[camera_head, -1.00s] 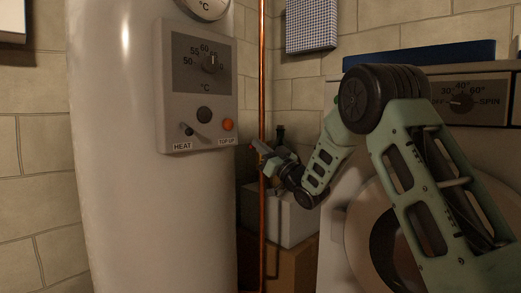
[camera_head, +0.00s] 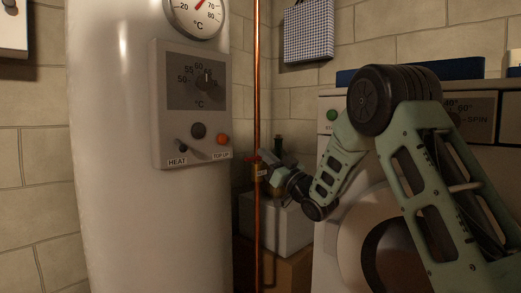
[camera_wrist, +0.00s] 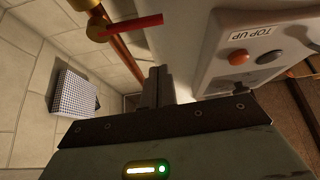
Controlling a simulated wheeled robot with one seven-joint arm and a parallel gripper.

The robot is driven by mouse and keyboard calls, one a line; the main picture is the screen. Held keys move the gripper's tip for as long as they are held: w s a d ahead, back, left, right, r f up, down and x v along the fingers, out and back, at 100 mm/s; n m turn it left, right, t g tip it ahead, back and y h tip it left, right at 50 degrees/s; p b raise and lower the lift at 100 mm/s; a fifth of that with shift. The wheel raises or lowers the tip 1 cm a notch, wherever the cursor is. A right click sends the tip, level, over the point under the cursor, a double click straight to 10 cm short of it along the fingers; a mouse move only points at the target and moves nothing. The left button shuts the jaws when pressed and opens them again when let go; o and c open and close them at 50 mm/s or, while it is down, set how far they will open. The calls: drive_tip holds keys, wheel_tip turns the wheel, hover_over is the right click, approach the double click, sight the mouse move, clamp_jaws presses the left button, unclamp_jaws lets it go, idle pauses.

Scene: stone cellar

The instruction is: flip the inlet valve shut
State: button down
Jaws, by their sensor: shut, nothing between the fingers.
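The inlet valve is a brass fitting (camera_wrist: 96,24) on the copper pipe, with a red lever (camera_wrist: 130,27) sticking out at an angle across the pipe in the wrist view. In the head view, the brass body (camera_head: 258,173) and part of the red lever (camera_head: 250,158) show just left of my gripper (camera_head: 268,160). My gripper is shut and empty. Its fingers (camera_wrist: 157,84) also show in the wrist view, below the lever in the picture and apart from it. The head view does not show clearly whether they touch.
The copper pipe (camera_head: 257,95) runs beside the white boiler (camera_head: 150,225). A control panel (camera_head: 190,135) with knobs and an orange button is close by. A washing machine (camera_head: 335,240) stands right; boxes (camera_head: 285,222) sit behind the pipe.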

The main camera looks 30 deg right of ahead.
drive_tip(key=shift+v, duration=2.8)
drive_tip(key=shift+a, duration=0.15)
